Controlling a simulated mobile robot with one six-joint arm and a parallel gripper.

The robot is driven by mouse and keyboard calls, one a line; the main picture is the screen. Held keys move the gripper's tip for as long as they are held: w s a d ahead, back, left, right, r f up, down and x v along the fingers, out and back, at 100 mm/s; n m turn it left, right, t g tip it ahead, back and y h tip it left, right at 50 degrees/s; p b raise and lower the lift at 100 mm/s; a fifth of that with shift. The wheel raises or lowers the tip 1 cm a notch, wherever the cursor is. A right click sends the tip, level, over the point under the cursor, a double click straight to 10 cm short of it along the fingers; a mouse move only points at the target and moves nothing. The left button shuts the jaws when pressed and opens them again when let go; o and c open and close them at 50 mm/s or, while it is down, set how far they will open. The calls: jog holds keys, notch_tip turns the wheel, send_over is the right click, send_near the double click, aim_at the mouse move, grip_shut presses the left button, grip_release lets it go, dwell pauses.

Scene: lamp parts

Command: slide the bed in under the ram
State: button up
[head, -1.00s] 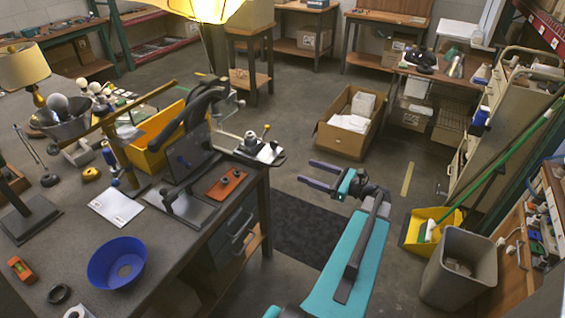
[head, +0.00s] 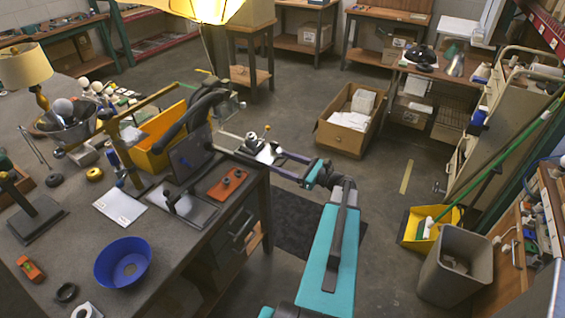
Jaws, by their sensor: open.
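The silver bed (head: 267,152), a small metal carriage with an upright knob, sits at the right-hand corner of the dark bench. A thin rail runs from it to the left. A dark curved frame (head: 190,118) stands left of it over a dark panel; I cannot clearly make out the ram on it. My gripper (head: 268,158) is open at the bed's right side, its two purple-grey fingers reaching left toward it from beyond the bench edge. The fingertips overlap the bed in view; I cannot tell whether they touch it.
An orange plate (head: 227,183) lies on the bench (head: 180,255) in front of the bed. A blue bowl (head: 122,262) and a white sheet (head: 119,206) are at the front left. A cardboard box (head: 350,122) stands on the floor.

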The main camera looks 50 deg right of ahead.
jog(key=shift+w, duration=0.2)
jog(key=c, duration=1.3)
jog(key=shift+o, duration=0.2)
jog(key=shift+a+f, duration=0.1)
jog(key=shift+a, duration=0.2)
jog(key=shift+w+d, duration=0.1)
jog(key=shift+d, duration=0.1)
